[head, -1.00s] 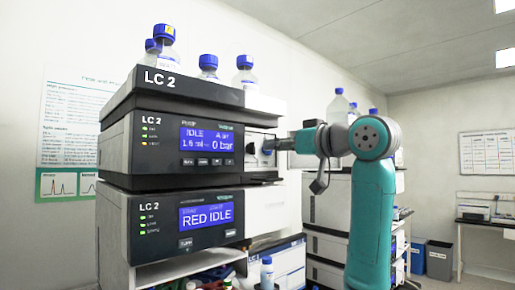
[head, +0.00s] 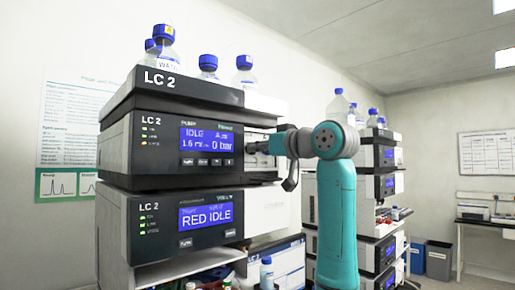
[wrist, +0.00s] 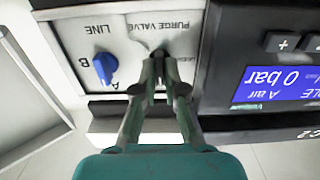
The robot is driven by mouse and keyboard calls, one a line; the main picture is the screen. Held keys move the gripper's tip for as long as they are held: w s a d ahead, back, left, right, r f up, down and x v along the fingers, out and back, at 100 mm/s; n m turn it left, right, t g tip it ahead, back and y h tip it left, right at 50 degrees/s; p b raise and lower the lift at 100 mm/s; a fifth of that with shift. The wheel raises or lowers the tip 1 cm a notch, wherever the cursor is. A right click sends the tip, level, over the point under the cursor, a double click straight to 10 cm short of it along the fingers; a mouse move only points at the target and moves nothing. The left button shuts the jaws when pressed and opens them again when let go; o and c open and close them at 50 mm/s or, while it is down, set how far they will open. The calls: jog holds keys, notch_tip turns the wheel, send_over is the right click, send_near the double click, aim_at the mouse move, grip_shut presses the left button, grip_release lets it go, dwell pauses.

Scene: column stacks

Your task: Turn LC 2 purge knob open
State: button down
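The upper LC 2 module (head: 160,143) shows "IDLE" and 0 bar on its blue screen. My gripper (head: 255,147) is at the light valve panel on that module's right side. In the wrist view, which is upside down, the fingertips (wrist: 161,62) are nearly together at the dark purge valve knob (wrist: 163,48), under the "PURGE VALVE" lettering. They appear closed on this knob, which they mostly hide; its angle is unclear. The blue LINE knob (wrist: 105,68), with A and B marks, is beside the fingers, apart from them.
Capped bottles (head: 163,52) stand on top of the stack. A lower LC 2 module (head: 170,218) shows "RED IDLE". Another instrument stack (head: 381,185) stands behind my arm. Bins (head: 438,260) and a side table are at the far right.

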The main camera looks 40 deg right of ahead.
jog(key=shift+n, duration=0.4)
jog(key=shift+a+f+n, duration=0.1)
jog(key=shift+n, duration=4)
jog(key=shift+a+f+n, duration=0.1)
jog(key=shift+n, duration=4)
jog(key=c, duration=1.3)
grip_release()
jog(key=shift+o, duration=0.2)
